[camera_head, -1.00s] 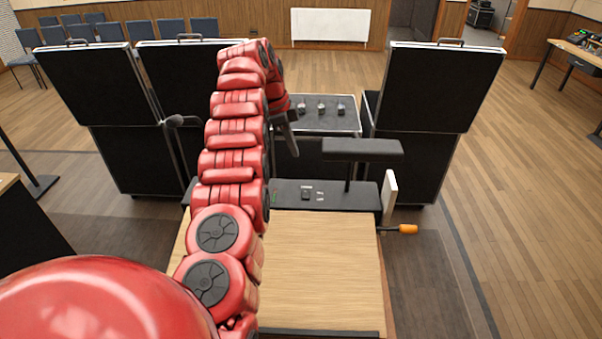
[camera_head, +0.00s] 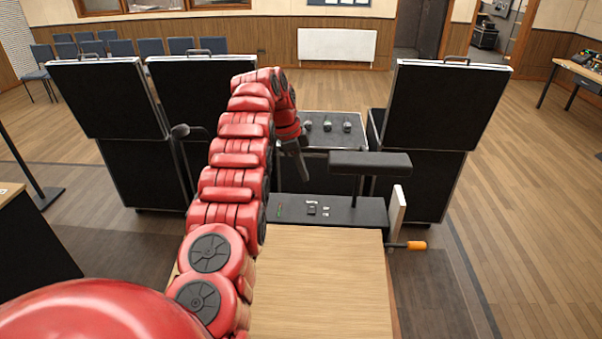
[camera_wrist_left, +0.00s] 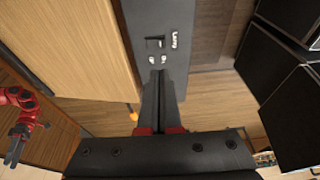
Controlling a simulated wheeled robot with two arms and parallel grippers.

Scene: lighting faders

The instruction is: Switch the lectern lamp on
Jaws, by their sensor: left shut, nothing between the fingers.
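The lectern (camera_head: 320,290) has a pale wood top with a black panel (camera_head: 350,212) along its far edge. A small dark switch (camera_head: 311,209) with white labels sits on the panel; the left wrist view shows the switch (camera_wrist_left: 155,43) beside a "Lamp" label. The black bar-shaped lectern lamp (camera_head: 370,163) stands on a post, with no glow visible. My left gripper (camera_head: 302,173) is shut and empty, reaching over the panel from the far side. In the wrist view its fingertips (camera_wrist_left: 160,75) appear just below the switch's small labels; contact cannot be told. My right gripper (camera_wrist_left: 14,152) shows small there.
A microphone (camera_head: 180,131) stands left of my arm. Black cases (camera_head: 437,110) stand beyond the lectern, and a box with several knobs (camera_head: 335,145) lies between them. A white plate (camera_head: 397,210) and an orange-tipped handle (camera_head: 416,245) are at the lectern's right side.

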